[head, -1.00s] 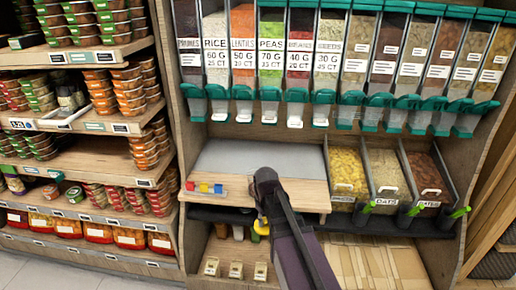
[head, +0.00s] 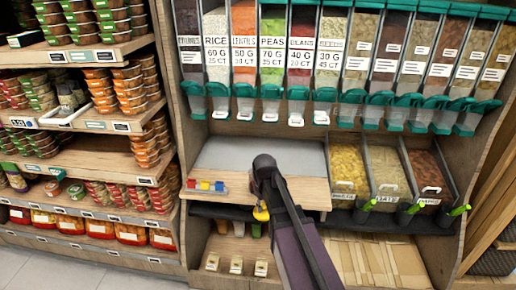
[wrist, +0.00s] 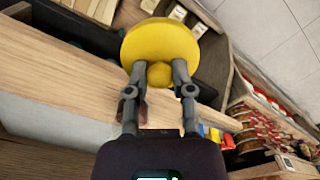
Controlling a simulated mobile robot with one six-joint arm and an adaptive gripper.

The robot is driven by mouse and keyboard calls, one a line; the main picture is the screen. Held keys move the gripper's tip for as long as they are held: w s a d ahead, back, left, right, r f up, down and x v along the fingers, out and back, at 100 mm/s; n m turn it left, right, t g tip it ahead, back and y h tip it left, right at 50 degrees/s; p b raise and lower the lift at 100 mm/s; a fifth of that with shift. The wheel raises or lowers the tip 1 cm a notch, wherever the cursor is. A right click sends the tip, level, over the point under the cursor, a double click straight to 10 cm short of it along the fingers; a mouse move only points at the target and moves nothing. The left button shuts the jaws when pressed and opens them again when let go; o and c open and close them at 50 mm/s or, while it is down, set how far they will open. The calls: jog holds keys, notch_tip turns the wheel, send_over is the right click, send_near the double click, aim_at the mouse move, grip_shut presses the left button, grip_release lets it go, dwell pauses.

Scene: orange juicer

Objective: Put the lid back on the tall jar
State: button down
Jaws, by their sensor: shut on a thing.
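A round yellow lid (wrist: 160,45) with a ball knob is held in my gripper (wrist: 160,75), whose two fingers are shut on the knob in the wrist view. In the head view the yellow lid (head: 261,213) shows in front of the wooden counter's front edge, partly hidden by my gripper (head: 262,192). The tall jar cannot be made out for certain. Several small containers (head: 239,228) stand in the shadowed lower shelf below the counter, and my arm covers part of that shelf.
The wooden counter (head: 290,192) has a grey top and a tray with red, yellow and blue blocks (head: 207,186) at its left. Open food bins (head: 388,171) stand to the right. Dispensers hang above. Stacked tubs (head: 126,92) fill the left shelves.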

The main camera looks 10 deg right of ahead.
jog(key=w+r+m+p, duration=0.1)
jog(key=w+r+p, duration=0.4)
jog(key=w, duration=0.4)
jog(key=w+d+r+m+p, duration=0.1)
jog(key=w+r+p, duration=0.5)
jog(key=w, duration=0.2)
jog(key=shift+w+r+m, duration=0.35)
jog(key=shift+r+m, duration=0.05)
jog(key=shift+f, duration=0.15)
notch_tip(320, 180, down, 6)
jog(key=b, duration=0.6)
jog(key=shift+f+b, duration=0.2)
jog(key=shift+b, duration=0.2)
dwell(1.7)
jog(key=shift+c, duration=2)
grip_release()
